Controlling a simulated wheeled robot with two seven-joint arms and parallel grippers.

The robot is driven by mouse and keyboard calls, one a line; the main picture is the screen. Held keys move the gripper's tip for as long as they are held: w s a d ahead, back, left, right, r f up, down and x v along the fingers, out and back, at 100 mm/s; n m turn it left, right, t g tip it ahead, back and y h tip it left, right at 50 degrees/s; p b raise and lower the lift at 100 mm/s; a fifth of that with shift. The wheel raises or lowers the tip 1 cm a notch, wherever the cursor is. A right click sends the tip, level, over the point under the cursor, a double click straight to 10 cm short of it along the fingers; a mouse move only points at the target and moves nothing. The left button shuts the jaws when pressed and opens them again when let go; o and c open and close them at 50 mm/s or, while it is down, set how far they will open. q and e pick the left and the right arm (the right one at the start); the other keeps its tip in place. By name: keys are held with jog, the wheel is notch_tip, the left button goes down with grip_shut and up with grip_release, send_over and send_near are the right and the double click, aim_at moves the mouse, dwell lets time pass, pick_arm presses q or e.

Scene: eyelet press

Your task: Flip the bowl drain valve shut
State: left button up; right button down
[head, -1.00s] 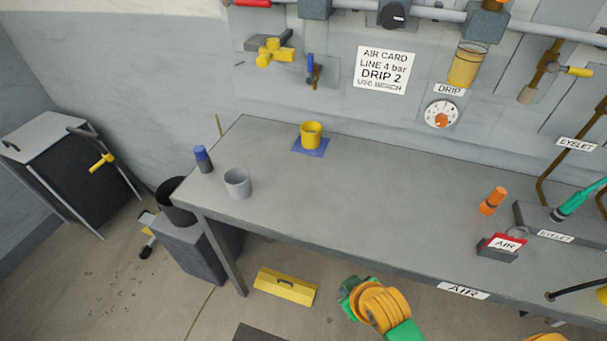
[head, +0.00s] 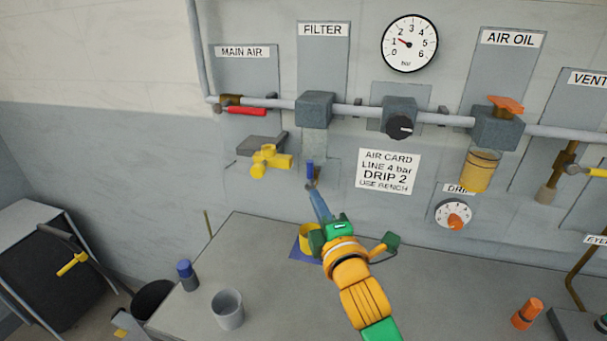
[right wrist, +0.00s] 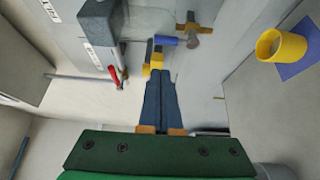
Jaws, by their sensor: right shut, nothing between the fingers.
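The bowl drain valve sits on the wall below the FILTER block (head: 315,109). Its blue handle (head: 310,171) stands upright beside a small brass body (head: 314,184). In the right wrist view the blue handle (right wrist: 166,40) lies just beyond the fingertips, beside the brass body (right wrist: 190,27). My right gripper (head: 314,193) is shut and empty, its slim blue-grey fingers pointing up at the valve from below. In the wrist view the gripper (right wrist: 158,76) shows its fingers together. I cannot tell whether the tips touch the valve. My left gripper is out of view.
A yellow valve (head: 265,161) is close on the left, below the red main air lever (head: 245,110). A yellow cup (right wrist: 280,45) stands on a blue mat (right wrist: 302,60), partly behind my gripper in the head view. A grey cup (head: 228,310) stands on the bench.

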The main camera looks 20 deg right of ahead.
aim_at(310, 176)
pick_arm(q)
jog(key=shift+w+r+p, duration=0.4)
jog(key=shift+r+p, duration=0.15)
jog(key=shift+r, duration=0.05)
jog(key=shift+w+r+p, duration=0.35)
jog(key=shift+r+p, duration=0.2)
pick_arm(e)
jog(key=w, duration=1.1)
jog(key=shift+d+f, duration=0.3)
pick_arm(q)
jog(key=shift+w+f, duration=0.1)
pick_arm(e)
jog(key=shift+w+f, duration=0.15)
jog(key=shift+w, duration=0.15)
